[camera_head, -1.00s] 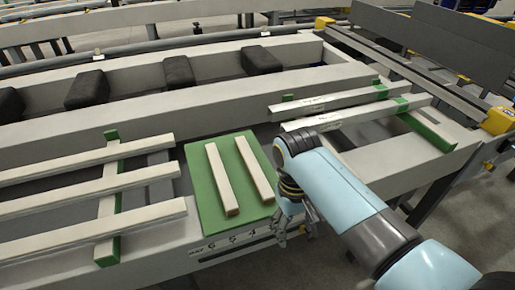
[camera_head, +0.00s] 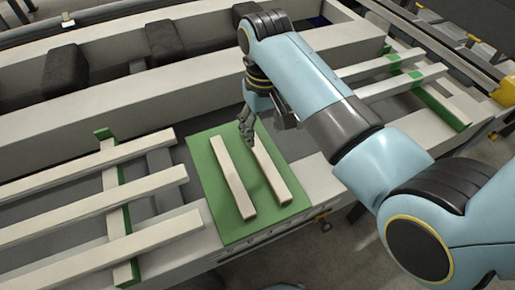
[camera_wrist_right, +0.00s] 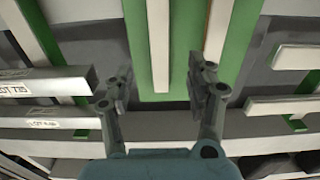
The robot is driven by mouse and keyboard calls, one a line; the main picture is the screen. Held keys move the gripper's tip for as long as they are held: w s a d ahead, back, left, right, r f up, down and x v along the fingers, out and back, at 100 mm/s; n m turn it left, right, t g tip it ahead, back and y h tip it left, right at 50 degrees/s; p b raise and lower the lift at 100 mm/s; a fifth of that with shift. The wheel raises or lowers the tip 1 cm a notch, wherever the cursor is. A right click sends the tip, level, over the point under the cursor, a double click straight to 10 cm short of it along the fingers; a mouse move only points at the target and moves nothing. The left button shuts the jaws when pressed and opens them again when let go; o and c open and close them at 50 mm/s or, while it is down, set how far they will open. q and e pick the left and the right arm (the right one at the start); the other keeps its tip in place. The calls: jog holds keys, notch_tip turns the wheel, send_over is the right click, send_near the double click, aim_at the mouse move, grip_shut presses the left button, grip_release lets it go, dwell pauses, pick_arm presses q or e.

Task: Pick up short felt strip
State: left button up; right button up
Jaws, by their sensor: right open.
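Two pale strips lie side by side on a green mat (camera_head: 235,228), a left strip (camera_head: 233,175) and a right strip (camera_head: 271,173). I cannot tell by look which piece is the short felt strip. My right gripper (camera_head: 250,135) is over the mat's far edge, near the right strip's far end. In the right wrist view my right gripper (camera_wrist_right: 160,90) is open and empty, with the right strip (camera_wrist_right: 158,45) lined up between its fingers, apart from both. The left strip (camera_wrist_right: 217,30) is beside one finger. My left gripper is not in view.
More bars (camera_head: 410,83) lie at right, past my right arm; labels show on bars in the wrist view (camera_wrist_right: 50,85). Dark blocks (camera_head: 65,70) stand in the far channel.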

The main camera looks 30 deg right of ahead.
send_over(264, 159)
jog(key=f, duration=0.4)
jog(key=shift+w+f, duration=0.35)
jog(key=shift+f, duration=0.35)
jog(key=f, duration=0.3)
jog(key=shift+s+d+f, duration=0.1)
jog(key=shift+s+f, duration=0.2)
jog(key=shift+f, duration=0.6)
jog(key=c, duration=1.1)
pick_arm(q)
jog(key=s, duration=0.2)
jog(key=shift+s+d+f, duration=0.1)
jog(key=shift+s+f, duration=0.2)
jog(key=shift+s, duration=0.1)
pick_arm(e)
grip_shut()
jog(key=shift+r, duration=0.15)
